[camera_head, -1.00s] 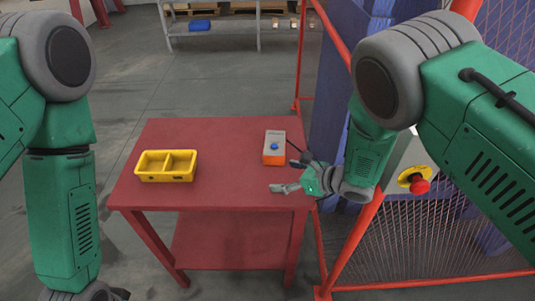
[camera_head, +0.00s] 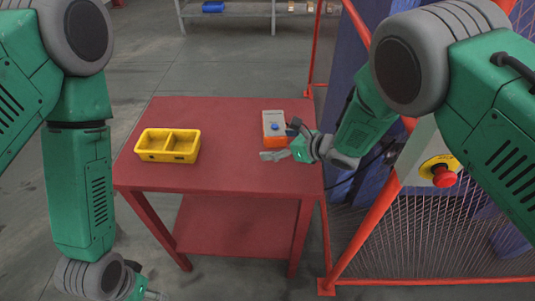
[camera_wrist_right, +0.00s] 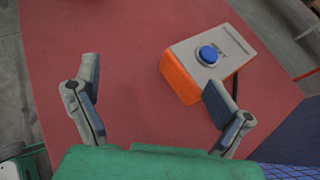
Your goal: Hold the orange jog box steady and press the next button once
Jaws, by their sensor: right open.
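The jog box (camera_head: 274,136) lies on the right part of the red table, with orange sides, a grey top and one blue button (camera_head: 275,126). In the right wrist view the box (camera_wrist_right: 182,82) and the blue button (camera_wrist_right: 208,54) show clearly. My right gripper (camera_head: 274,155) is open and empty just in front of the box. In the wrist view one finger overlaps the box's near right corner; I cannot tell whether it touches.
A yellow two-compartment bin (camera_head: 168,146) stands on the left of the red table (camera_head: 220,178). A red-framed mesh guard (camera_head: 420,240) and a panel with a red emergency stop (camera_head: 444,177) are close on the right. The table's middle is clear.

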